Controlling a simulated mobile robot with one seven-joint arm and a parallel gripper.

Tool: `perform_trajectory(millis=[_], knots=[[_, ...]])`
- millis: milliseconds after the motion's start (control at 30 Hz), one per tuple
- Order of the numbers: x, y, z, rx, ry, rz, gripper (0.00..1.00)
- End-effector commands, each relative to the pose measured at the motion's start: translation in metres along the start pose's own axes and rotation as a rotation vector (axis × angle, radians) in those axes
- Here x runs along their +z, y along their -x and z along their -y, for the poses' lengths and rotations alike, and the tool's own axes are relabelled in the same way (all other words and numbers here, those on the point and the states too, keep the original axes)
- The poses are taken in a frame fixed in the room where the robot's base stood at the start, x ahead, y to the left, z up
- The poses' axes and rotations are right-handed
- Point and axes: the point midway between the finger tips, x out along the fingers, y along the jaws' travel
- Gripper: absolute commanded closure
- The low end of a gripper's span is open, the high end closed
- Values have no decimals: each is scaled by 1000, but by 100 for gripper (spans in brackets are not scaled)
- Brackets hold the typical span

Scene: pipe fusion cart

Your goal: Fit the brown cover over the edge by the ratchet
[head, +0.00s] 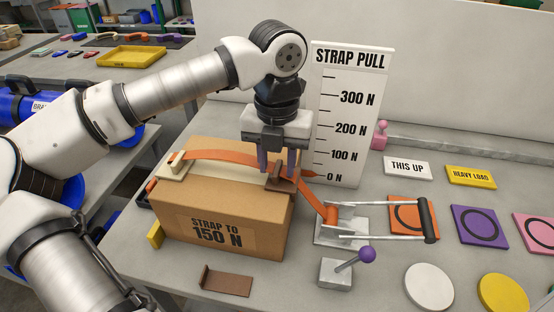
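A brown cover (279,181) is at the top right edge of the cardboard box (215,205), on the side by the ratchet (345,226). The orange strap (225,154) runs across the box top, passes at this cover and slopes down to the ratchet. My gripper (277,168) points down right over the cover, its purple fingers apart on either side of the cover's upper part. Whether they press on it cannot be told. A second brown, L-shaped cover (227,281) lies on the table in front of the box.
A cream cover (173,168) sits at the box's left top edge. The STRAP PULL scale (351,115) stands behind, its orange pointer near 0 N. A purple-knobbed lever (337,272) is in front of the ratchet. Signs, coloured tiles and discs lie to the right.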

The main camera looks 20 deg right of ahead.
Motion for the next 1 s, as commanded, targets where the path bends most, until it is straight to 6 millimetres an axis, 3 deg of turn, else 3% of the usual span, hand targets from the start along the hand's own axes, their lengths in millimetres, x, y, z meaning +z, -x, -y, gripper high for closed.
perform_trajectory(millis=[333,1000], knots=[[0,4,0,0,0,0,65],[0,38,0,0,1,0,65]])
